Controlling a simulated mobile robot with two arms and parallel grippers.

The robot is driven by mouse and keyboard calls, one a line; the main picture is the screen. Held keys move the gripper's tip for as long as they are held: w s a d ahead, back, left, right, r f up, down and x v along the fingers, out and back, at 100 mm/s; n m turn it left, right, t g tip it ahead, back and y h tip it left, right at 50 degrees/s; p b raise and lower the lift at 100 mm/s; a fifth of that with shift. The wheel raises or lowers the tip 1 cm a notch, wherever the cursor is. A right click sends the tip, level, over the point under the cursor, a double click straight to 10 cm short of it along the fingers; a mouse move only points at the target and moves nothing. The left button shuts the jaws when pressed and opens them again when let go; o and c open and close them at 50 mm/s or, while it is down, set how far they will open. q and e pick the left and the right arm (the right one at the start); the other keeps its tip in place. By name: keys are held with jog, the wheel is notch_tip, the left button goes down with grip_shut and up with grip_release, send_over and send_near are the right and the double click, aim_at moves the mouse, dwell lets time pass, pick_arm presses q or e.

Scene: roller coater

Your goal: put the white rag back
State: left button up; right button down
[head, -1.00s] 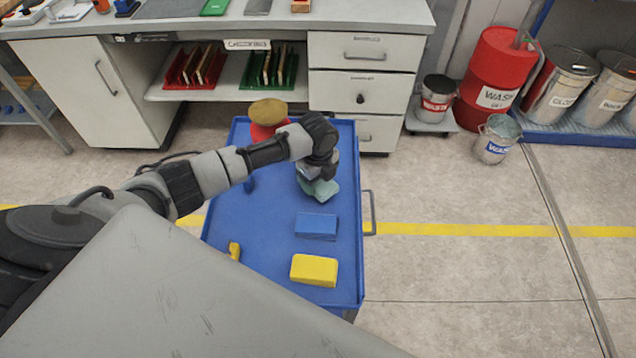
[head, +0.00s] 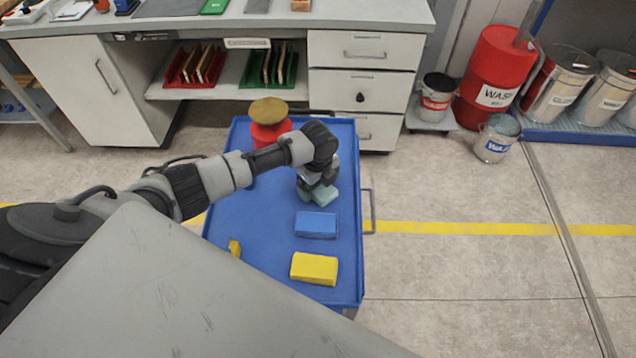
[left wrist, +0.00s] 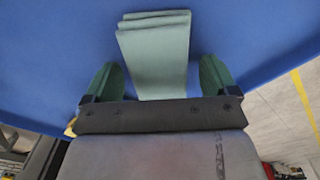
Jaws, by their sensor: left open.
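I see no plainly white rag; a folded, pale green rag (head: 325,196) lies on the blue cart top (head: 265,215), behind the blue folded rag (head: 316,225). It also shows in the left wrist view (left wrist: 158,50), between the two dark green fingers. My left gripper (head: 317,185) is over this rag, pointing down. In the left wrist view the left gripper (left wrist: 160,78) is open, with a gap between each finger and the rag. The gripper partly hides the rag in the head view. My right gripper is not in view.
A yellow folded rag (head: 314,268) lies near the cart's front. A red container with a tan lid (head: 268,112) stands at the cart's back. The workbench (head: 370,14) is behind the cart. A red waste drum (head: 496,80) and metal buckets stand at right. Floor right of the cart is clear.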

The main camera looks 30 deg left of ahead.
pick_arm(q)
notch_tip(320, 180, up, 12)
jog(key=b, duration=0.1)
jog(key=shift+f, duration=0.15)
dwell(0.6)
